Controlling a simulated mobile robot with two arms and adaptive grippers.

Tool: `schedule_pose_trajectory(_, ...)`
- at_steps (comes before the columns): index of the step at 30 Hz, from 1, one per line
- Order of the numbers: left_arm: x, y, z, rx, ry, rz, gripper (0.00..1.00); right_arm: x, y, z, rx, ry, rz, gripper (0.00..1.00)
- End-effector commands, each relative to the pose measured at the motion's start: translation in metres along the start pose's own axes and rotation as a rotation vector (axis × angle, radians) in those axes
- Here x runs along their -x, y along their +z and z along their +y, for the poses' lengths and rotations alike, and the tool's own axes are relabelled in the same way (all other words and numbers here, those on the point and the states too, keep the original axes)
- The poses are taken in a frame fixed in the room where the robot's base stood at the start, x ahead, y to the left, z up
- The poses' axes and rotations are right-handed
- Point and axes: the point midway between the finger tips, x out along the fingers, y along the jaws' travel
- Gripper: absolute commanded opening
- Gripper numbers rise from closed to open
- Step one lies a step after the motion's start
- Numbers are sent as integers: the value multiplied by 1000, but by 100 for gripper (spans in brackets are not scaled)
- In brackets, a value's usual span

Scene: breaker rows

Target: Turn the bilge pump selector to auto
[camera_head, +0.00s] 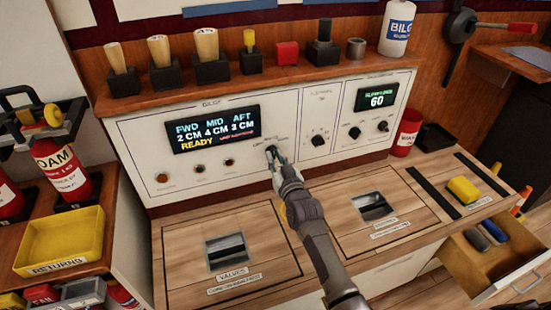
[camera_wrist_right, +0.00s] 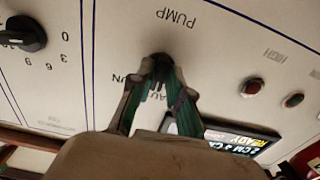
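The bilge pump selector (camera_head: 270,149) is a small black knob on the white panel, right of the BILGE display. My right gripper (camera_head: 276,158) reaches it from the front. In the right wrist view, its green-padded fingers (camera_wrist_right: 161,75) converge on the black selector knob (camera_wrist_right: 160,62), one tip on each side, and appear shut on it. The word PUMP shows upside down by the knob. Parts of AUTO and RUN show around the fingers, which hide much of the scale, so I cannot tell the pointer's setting. My left gripper is not in view.
The BILGE display (camera_head: 216,129) reads FWD 2, MID 4, AFT 3 CM, READY. Small round buttons (camera_head: 229,162) sit below it. Other black knobs (camera_head: 318,140) are to the right. A wooden counter with two recessed hatches (camera_head: 226,251) lies below, and a drawer (camera_head: 505,262) stands open at right.

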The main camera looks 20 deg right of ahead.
Motion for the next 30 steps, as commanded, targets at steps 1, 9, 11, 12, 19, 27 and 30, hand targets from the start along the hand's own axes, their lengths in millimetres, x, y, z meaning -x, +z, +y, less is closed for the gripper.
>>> schedule_pose_trajectory(1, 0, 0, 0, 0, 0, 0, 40, 0, 0, 0, 0, 0, 0, 31)
schedule_pose_trajectory(9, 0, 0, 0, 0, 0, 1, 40, 0, 0, 0, 1, 0, 0, 38)
schedule_pose_trajectory(11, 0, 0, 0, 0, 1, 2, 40, 0, 0, 0, 1, 0, 0, 38)
schedule_pose_trajectory(12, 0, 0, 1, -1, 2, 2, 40, 2, 0, 0, 1, 0, -1, 38)
schedule_pose_trajectory(19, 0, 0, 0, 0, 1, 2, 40, 32, 1, 0, 0, 0, -2, 38)
schedule_pose_trajectory(27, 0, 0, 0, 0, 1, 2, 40, 90, 1, 0, 1, 0, -3, 38)
schedule_pose_trajectory(30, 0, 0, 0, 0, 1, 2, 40, 105, 1, 0, 1, 0, -2, 38)
